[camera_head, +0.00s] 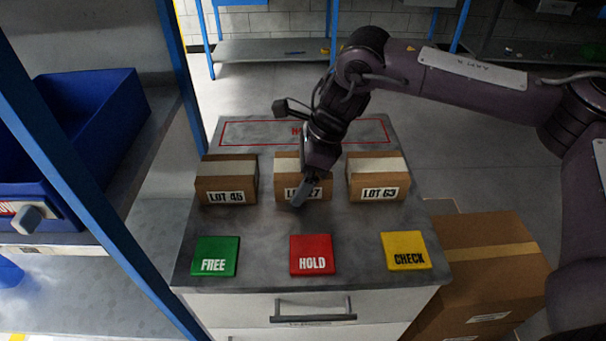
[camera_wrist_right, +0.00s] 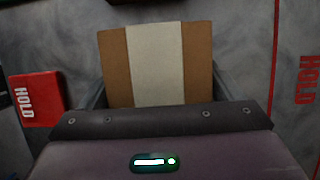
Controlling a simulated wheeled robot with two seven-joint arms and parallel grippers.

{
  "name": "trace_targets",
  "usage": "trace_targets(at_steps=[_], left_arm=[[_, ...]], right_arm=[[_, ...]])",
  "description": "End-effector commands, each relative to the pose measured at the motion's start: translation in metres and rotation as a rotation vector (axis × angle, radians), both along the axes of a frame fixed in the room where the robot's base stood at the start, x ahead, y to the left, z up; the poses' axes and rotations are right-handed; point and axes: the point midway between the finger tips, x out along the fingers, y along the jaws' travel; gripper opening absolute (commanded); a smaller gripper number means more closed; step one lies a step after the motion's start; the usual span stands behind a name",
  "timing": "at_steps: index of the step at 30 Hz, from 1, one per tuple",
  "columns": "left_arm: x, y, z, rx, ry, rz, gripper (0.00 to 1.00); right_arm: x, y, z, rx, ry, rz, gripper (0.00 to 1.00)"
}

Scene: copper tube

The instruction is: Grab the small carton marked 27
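The carton marked 27 (camera_head: 288,168) is brown with a pale tape strip and stands in the middle of a row of three on the grey worktop. Its label is partly covered by my right gripper (camera_head: 300,190), which reaches down over it with one finger in front of its face. In the right wrist view the taped carton top (camera_wrist_right: 155,62) lies between the two fingers, one close along each side. I cannot tell whether the fingers press on it. The carton appears to rest on the worktop. My left gripper is not in view.
The LOT 45 carton (camera_head: 226,181) stands to the left and the LOT 63 carton (camera_head: 376,179) to the right, both close by. Green FREE (camera_head: 215,256), red HOLD (camera_head: 312,254) and yellow CHECK (camera_head: 405,250) pads lie in front. A blue post (camera_head: 80,170) rises at left.

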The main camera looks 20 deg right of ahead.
Motion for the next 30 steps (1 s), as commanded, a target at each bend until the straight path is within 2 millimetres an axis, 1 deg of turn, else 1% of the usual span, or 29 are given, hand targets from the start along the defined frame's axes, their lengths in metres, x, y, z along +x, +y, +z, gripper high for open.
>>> trace_targets(at_steps=[1, 9, 17, 20, 22, 26, 29, 30], left_arm=[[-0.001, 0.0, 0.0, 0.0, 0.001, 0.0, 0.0], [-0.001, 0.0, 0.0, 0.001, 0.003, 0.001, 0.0], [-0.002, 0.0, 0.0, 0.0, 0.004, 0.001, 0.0], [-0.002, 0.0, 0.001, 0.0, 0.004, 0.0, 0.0], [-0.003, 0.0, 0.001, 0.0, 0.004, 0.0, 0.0], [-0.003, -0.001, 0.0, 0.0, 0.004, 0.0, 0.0], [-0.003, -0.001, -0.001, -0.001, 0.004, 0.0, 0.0], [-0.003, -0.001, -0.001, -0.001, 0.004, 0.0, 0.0]], right_arm=[[0.0, 0.0, 0.0, 0.0, 0.0, 0.0, 0.79], [0.0, 0.0, 0.0, 0.0, 0.0, 0.0, 0.44], [0.0, 0.0, 0.002, 0.002, -0.002, 0.001, 0.44], [0.0, 0.001, 0.006, 0.002, -0.002, 0.001, 0.44], [0.001, 0.001, 0.011, 0.002, -0.003, 0.001, 0.44], [0.001, 0.001, 0.033, 0.003, -0.005, 0.001, 0.44], [0.001, 0.001, 0.058, 0.003, -0.007, 0.001, 0.44], [0.001, 0.001, 0.07, 0.004, -0.008, 0.0, 0.44]])
